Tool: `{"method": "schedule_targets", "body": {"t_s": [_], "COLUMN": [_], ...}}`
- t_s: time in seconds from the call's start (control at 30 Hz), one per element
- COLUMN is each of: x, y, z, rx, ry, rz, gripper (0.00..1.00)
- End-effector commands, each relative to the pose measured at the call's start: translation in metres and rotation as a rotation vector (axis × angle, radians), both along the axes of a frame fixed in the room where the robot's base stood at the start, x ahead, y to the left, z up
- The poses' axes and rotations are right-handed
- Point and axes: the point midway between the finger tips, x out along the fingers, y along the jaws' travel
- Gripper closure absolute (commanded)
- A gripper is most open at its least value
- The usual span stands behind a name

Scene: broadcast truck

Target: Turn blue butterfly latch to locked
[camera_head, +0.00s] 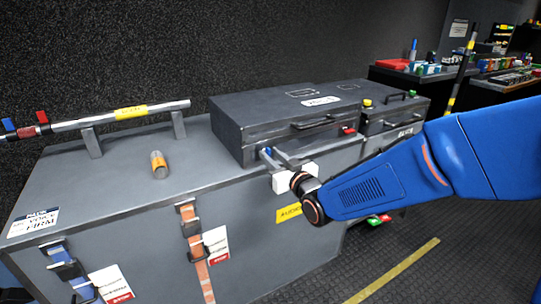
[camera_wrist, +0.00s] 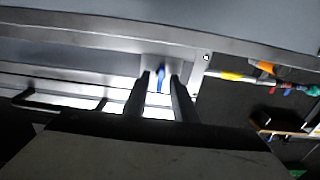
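The blue butterfly latch (camera_wrist: 161,74) sits on a light metal plate on the front of a dark grey case (camera_head: 265,108). In the head view only a small bit of blue (camera_head: 267,151) shows by my fingertips, so how the latch is turned is hard to tell there. In the wrist view its blue wing points roughly along my fingers. My gripper (camera_wrist: 162,76) is open, with one finger on each side of the latch and gaps visible. In the head view, my gripper (camera_head: 272,156) is at the lower left of the case front.
The case stands on a large grey trunk (camera_head: 110,185) with orange and blue straps. A second dark case (camera_head: 385,105) stands to the right. Open floor (camera_head: 450,270) lies at lower right.

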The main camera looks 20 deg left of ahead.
Motion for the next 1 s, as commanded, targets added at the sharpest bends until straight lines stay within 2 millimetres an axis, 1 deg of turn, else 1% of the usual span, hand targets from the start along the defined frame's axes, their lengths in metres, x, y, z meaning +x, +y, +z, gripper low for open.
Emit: {"method": "schedule_targets", "body": {"t_s": [0.03, 0.07, 0.1, 0.13, 0.17, 0.57, 0.77, 1.0], "x": [0.0001, 0.0001, 0.0001, 0.0001, 0.0001, 0.0003, 0.0006, 0.0014], "y": [-0.0001, -0.0001, 0.0000, 0.0000, 0.0000, -0.0001, -0.0005, -0.0012], "z": [-0.0001, -0.0001, -0.0001, -0.0001, -0.0001, -0.0003, -0.0004, -0.0008], "rx": [0.000, 0.000, 0.000, 0.000, 0.000, 0.030, 0.104, 0.242], "ry": [0.000, 0.000, 0.000, 0.000, 0.000, 0.035, 0.122, 0.285], "rz": [0.000, 0.000, 0.000, 0.000, 0.000, 0.000, 0.000, -0.001], "gripper": [0.75, 0.80, 0.89, 0.96, 1.00, 1.00, 1.00, 1.00]}}
